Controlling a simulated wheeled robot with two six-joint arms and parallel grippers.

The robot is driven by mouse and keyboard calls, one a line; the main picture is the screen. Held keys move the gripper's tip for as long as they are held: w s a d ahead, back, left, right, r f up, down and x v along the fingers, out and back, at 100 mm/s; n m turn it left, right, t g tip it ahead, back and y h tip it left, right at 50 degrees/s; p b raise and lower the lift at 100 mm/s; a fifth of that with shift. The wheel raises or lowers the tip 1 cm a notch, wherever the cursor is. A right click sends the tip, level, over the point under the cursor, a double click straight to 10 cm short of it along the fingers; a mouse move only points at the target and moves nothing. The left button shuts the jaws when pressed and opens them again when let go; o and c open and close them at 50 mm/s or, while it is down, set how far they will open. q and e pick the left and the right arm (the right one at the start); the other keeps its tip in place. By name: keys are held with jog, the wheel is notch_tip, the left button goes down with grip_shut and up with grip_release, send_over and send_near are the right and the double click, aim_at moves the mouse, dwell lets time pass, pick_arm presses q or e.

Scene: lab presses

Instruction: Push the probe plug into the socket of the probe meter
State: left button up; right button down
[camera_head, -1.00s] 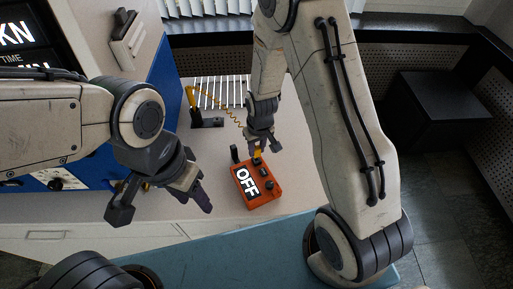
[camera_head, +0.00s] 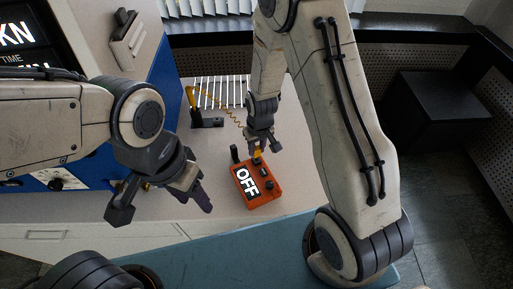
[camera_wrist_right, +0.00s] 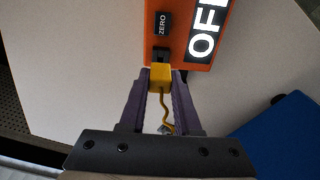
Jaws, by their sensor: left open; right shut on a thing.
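The orange probe meter (camera_head: 261,198) lies on the pale bench with a white OFF display. It also shows at the top of the right wrist view (camera_wrist_right: 178,13), with a ZERO button and a black socket block (camera_wrist_right: 161,54) at its edge. My right gripper (camera_head: 257,150) is shut on the yellow probe plug (camera_wrist_right: 160,76). The plug's front end is at the black socket block; how deep it sits cannot be told. A yellow cord trails from the plug between the fingers. My left gripper (camera_head: 160,201) is open and empty, left of the meter.
A yellow probe on a black stand (camera_head: 207,121) stands behind the meter, joined to a coiled cord. A white slatted rack (camera_head: 222,90) is at the back. A blue and white machine (camera_head: 110,70) fills the left. Bench right of the meter is clear.

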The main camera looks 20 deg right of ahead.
jog(key=shift+f+b, duration=0.8)
jog(key=shift+f, duration=0.2)
jog(key=c, duration=0.5)
grip_release()
jog(key=shift+c, duration=0.2)
notch_tip(320, 180, up, 10)
jog(key=s, duration=0.1)
jog(key=shift+d+r+b, duration=0.15)
jog(key=shift+r+b, duration=0.05)
jog(key=shift+b, duration=0.2)
jog(key=shift+s, duration=0.15)
jog(key=s+a+r+n, duration=0.2)
jog(key=s+a+r, duration=0.2)
jog(key=s, duration=0.6)
jog(key=s+a+r+n+g, duration=0.1)
jog(key=s+a+r+n, duration=0.2)
jog(key=s+r, duration=0.4)
jog(key=s+a, duration=0.1)
jog(key=s, duration=0.3)
jog(key=shift+s+a+y, duration=0.15)
jog(key=shift+a+y, duration=0.2)
jog(key=shift+y, duration=0.05)
